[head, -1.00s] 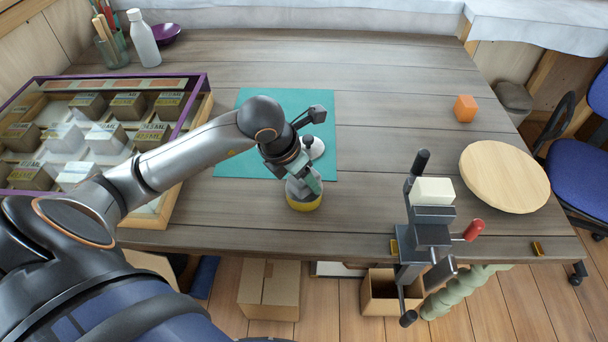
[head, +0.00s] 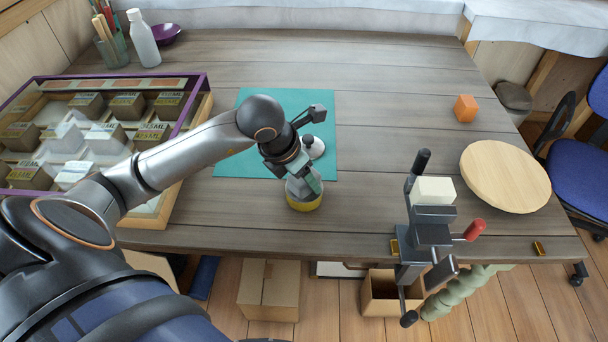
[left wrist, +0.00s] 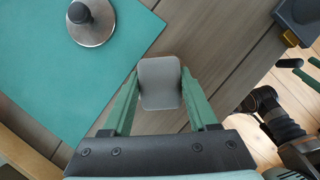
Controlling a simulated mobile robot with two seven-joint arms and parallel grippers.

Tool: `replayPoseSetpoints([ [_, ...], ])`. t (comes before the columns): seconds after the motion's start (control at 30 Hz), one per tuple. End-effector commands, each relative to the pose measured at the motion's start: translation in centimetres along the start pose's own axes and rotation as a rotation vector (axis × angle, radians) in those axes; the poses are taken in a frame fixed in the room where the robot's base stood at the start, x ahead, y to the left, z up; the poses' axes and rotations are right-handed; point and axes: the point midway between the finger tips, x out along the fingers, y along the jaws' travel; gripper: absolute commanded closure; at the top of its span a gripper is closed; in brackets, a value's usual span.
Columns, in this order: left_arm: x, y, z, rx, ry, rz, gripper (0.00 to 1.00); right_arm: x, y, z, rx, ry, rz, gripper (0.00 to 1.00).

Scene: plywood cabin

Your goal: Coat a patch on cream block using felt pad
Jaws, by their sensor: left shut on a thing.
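The cream block (head: 433,190) sits on top of the dark vise (head: 428,234) at the table's front right edge. My left gripper (head: 303,186) points down near the table's front edge, to the left of the vise. It is shut on a grey piece with rounded corners, which I take to be the felt pad (left wrist: 160,83), seen between the fingers in the left wrist view. A round thing with a yellow band (head: 305,204) is right at the fingertips; I cannot tell whether it is a separate pot.
A teal mat (head: 250,110) holds a metal disc with a dark knob (head: 314,146). A case of blocks (head: 185,150) stands at left. The table between mat and vise is clear.

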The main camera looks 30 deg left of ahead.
Motion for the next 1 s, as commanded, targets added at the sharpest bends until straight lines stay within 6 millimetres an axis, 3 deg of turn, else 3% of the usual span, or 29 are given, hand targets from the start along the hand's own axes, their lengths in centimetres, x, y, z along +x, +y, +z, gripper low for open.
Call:
replayPoseSetpoints([
  [0.47,-0.2,-0.1,-0.1,0.000,0.006,-0.001,0.85,-0.1,0.1,-0.4,-0.001,0.004,0.001,0.35],
  [1.0,-4.2,0.0,1.7,0.000,0.003,0.001,0.85,-2.1,-0.1,-2.6,-0.001,0.004,0.002,0.35],
])
